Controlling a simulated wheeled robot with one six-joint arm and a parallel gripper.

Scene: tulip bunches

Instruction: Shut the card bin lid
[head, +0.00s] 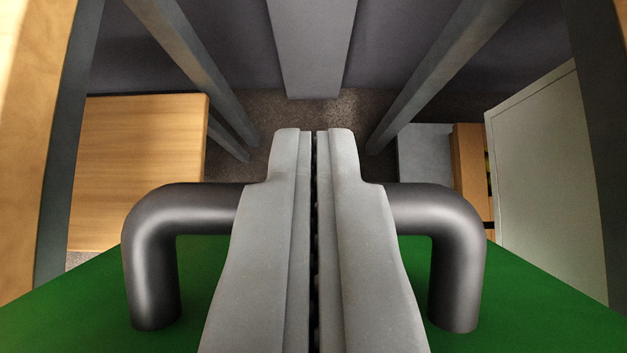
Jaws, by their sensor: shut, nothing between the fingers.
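My gripper (315,135) is in the middle of the head view, its two grey fingers pressed together with only a thin dark seam between them. Behind the fingers a dark grey bent bar handle (152,255) stands on a flat green panel (70,300). The panel fills the lower part of the view and looks like the card bin lid. The fingers hide the middle of the handle. I cannot tell whether they touch it. The panel's hinge and the bin's opening are not visible.
A wooden box or table (140,160) stands at left. A grey block (425,160), a brown box (468,165) and a pale panel (545,170) are at right. Grey posts (195,75) slant on both sides. Speckled floor (280,125) shows beyond the fingertips.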

